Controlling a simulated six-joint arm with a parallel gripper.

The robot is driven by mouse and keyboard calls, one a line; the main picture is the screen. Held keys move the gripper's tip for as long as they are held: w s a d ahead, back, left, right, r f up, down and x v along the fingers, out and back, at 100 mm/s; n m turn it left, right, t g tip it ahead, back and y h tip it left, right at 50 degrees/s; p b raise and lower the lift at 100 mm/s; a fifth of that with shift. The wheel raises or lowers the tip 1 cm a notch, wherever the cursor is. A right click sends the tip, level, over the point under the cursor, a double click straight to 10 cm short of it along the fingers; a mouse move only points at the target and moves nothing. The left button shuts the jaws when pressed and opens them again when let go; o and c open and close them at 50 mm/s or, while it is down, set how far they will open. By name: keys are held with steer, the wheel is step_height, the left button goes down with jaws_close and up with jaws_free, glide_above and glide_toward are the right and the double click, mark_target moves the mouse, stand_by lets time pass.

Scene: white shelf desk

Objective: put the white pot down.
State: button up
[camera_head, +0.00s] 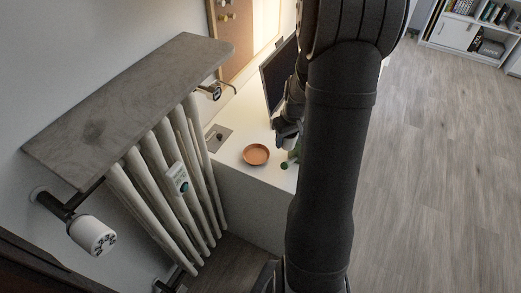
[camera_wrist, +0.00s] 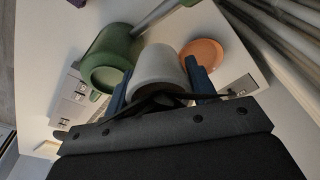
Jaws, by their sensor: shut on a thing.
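The white pot (camera_wrist: 158,66) is between the two blue fingers of my gripper (camera_wrist: 158,84) in the wrist view, and the gripper is shut on it. In the head view my gripper (camera_head: 287,132) is over the white desk (camera_head: 236,172), partly behind my own arm. I cannot make out the pot there. Whether the pot touches the desk is not clear.
An orange-brown saucer (camera_head: 256,154) lies on the desk; it shows right of the pot in the wrist view (camera_wrist: 207,50). A green pot (camera_wrist: 105,62) is just left of the white pot. A dark monitor (camera_head: 279,72) stands farther back. A radiator (camera_head: 165,180) stands left.

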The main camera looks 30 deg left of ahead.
steer(key=shift+s+a+f, duration=0.15)
steer(key=shift+a+f, duration=2.05)
steer(key=shift+f, duration=0.1)
steer(key=shift+s+a+f, duration=0.1)
steer(key=shift+a+f, duration=2.05)
steer(key=shift+f, duration=0.15)
steer(key=shift+f, duration=0.4)
steer(key=o, duration=1)
steer(key=shift+f, duration=0.1)
steer(key=shift+o, duration=0.2)
step_height(320, 180, up, 13)
steer(key=d, duration=0.1)
steer(key=shift+s, duration=0.4)
steer(key=shift+d, duration=0.1)
